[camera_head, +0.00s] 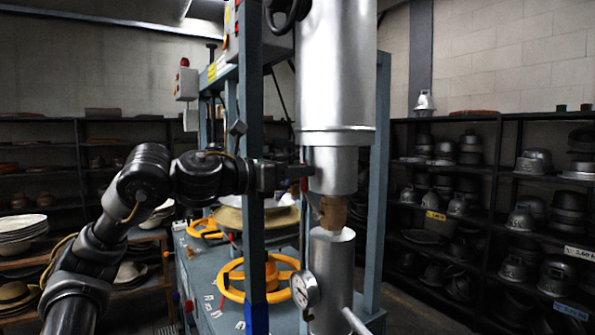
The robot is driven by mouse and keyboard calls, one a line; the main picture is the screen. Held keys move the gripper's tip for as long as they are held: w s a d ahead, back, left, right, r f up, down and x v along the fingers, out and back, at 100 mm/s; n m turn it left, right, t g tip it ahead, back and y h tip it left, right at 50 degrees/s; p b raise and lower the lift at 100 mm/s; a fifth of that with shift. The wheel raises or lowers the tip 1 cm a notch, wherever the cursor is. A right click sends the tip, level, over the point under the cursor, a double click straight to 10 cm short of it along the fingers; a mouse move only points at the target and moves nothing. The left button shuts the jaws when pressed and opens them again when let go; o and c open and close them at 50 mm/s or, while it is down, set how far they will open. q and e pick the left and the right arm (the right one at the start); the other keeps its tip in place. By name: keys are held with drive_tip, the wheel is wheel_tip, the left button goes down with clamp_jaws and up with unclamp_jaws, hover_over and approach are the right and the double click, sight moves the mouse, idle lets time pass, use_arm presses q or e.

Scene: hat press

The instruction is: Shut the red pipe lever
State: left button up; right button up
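A small red piece (304,184), which looks like part of the red pipe lever, shows at the thin pipe beside the large silver cylinder (336,70). Most of the lever is hidden or too small to make out. My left arm comes in from the left, and its gripper (290,172) is at the height of the red piece, with its tips close to it. I cannot tell whether they touch. The finger gap is dark and seen from the side, so its opening is unclear. My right gripper is not in view.
A blue-grey press post (250,80) stands close to my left gripper. Below are yellow handwheels (232,290), a pressure gauge (304,289) and a lower silver cylinder (331,270). Shelves with metal hat moulds (535,160) line the right; stacked hats (20,228) are at left.

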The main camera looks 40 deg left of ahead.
use_arm(q)
clamp_jaws()
